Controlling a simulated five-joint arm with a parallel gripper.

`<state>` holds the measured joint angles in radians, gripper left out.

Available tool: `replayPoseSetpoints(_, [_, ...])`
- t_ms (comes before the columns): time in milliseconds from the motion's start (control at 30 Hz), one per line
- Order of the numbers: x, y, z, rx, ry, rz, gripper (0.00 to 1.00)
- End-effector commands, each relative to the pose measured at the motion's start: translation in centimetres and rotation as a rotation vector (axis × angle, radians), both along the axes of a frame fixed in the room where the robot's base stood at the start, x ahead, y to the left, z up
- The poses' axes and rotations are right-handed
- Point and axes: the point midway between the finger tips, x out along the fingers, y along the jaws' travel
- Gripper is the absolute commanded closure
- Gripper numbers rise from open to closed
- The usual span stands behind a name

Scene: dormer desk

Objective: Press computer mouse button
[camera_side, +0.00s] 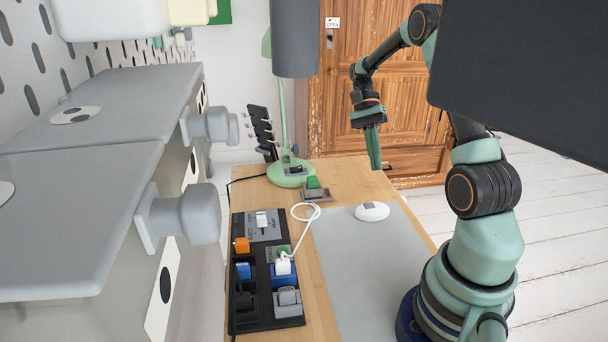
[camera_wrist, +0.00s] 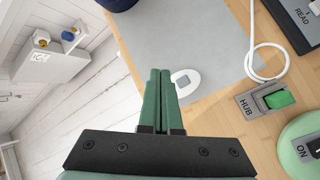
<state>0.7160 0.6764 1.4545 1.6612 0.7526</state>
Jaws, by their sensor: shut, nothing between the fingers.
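A white computer mouse (camera_side: 372,211) with a grey button patch lies on the grey desk mat (camera_side: 365,262), near the mat's far end. The mouse also shows in the wrist view (camera_wrist: 193,84), just beyond my fingertips, partly covered by the right finger. My gripper (camera_side: 377,167) is shut and empty. It points down and hangs in the air above and beyond the mouse in the side view. In the wrist view its two green fingers (camera_wrist: 160,73) lie side by side. I see no contact with the mouse.
A hub with a green switch (camera_side: 314,187) and a green lamp base (camera_side: 292,172) stand at the desk's far end. A black panel with several blocks (camera_side: 262,268) lies along the left. A white cable (camera_side: 297,238) curls beside the mat. The mat around the mouse is clear.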

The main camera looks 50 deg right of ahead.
Motion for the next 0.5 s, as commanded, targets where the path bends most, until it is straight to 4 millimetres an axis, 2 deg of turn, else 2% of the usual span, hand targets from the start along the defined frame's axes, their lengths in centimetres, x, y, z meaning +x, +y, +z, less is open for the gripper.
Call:
replayPoseSetpoints(267, [0.0,0.1,-0.8,0.003,0.001,0.002,1.0])
replayPoseSetpoints(500, [0.0,0.1,-3.7,0.003,0.002,0.002,1.0])
